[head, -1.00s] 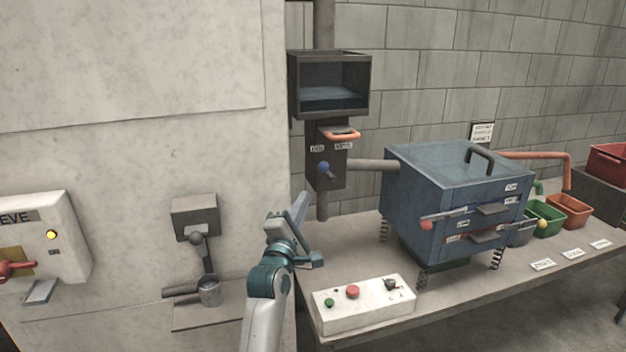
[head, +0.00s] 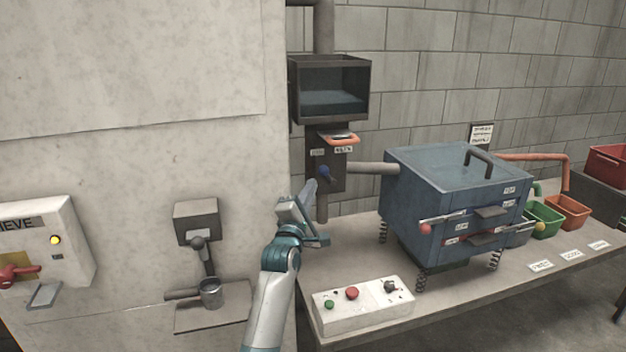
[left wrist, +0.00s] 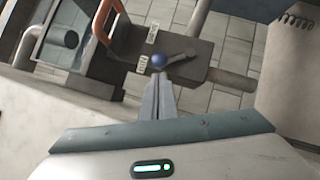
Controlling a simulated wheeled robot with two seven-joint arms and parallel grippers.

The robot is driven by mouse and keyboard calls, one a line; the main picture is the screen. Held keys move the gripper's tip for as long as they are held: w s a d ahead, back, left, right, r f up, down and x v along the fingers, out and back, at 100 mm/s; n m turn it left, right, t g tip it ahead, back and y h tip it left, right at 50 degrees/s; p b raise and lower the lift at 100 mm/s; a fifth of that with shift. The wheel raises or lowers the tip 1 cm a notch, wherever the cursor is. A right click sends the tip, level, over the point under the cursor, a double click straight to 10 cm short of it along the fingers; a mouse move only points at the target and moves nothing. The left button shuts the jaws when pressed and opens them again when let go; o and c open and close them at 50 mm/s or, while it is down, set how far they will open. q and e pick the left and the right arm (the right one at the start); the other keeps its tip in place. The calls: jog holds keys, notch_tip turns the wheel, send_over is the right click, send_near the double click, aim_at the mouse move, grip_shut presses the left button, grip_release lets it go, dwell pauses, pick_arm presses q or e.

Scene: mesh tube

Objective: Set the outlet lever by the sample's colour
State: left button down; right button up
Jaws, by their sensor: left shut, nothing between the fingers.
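My left gripper (head: 310,187) is shut and empty, just below and left of the knob. In the left wrist view the closed fingers (left wrist: 160,85) point at the knob; I cannot tell whether they touch it. A metal sample cup (head: 210,294) stands on a small shelf at left; its contents cannot be made out. My right gripper is out of view.
An orange handle (head: 340,140) juts from the valve box above the lever. A horizontal pipe (head: 372,168) runs to the blue sieve box (head: 435,190). A white control box (head: 362,306) stands on the table's near edge. A large pale panel (head: 140,110) fills the left.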

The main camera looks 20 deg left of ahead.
pick_arm(q)
jog(key=shift+p+x, duration=0.35)
jog(key=shift+x, duration=1.3)
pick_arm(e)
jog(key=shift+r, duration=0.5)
